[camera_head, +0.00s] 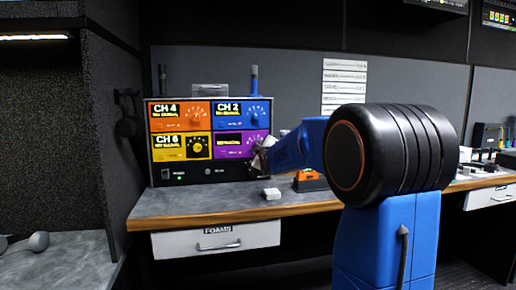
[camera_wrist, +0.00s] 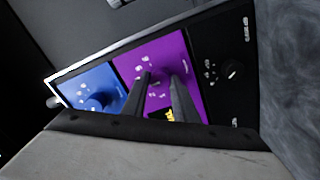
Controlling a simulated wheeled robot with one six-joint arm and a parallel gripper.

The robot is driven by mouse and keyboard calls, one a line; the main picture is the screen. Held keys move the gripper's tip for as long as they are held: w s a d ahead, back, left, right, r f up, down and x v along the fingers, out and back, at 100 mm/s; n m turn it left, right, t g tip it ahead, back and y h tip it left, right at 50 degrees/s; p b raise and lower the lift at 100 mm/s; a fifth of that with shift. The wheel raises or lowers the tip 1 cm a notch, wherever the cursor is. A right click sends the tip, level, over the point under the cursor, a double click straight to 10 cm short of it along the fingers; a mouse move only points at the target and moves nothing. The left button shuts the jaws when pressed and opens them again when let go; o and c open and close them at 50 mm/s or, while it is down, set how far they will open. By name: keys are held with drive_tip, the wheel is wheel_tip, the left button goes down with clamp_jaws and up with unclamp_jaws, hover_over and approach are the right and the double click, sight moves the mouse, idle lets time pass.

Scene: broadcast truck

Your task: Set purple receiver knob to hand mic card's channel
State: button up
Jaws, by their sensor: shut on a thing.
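The receiver rack (camera_head: 218,172) stands on the desk with orange, blue, yellow and purple panels. The purple panel (camera_head: 229,153) is at lower right; its display is too small to read. It also shows in the wrist view (camera_wrist: 128,63). My gripper (camera_wrist: 160,80) is shut on the purple knob (camera_wrist: 159,92), with one finger on each side; the fingers partly hide the knob and its pointer. In the head view my gripper (camera_head: 262,158) reaches the panel's right side. A white sheet with printed lines (camera_head: 344,88) hangs on the wall, unreadable. I cannot identify the hand mic card.
The orange panel reads CH 4 (camera_head: 166,109), the blue CH 2 (camera_head: 228,107), the yellow CH 6 (camera_head: 166,140). A drawer labelled FOAMS (camera_head: 216,239) is below.

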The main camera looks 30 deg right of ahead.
drive_tip(key=shift+n, duration=1.1)
drive_tip(key=o, duration=1.1)
drive_tip(key=shift+c, duration=0.2)
drive_tip(key=v, duration=1.7)
drive_tip(key=shift+s, duration=0.25)
drive_tip(key=shift+a, duration=0.1)
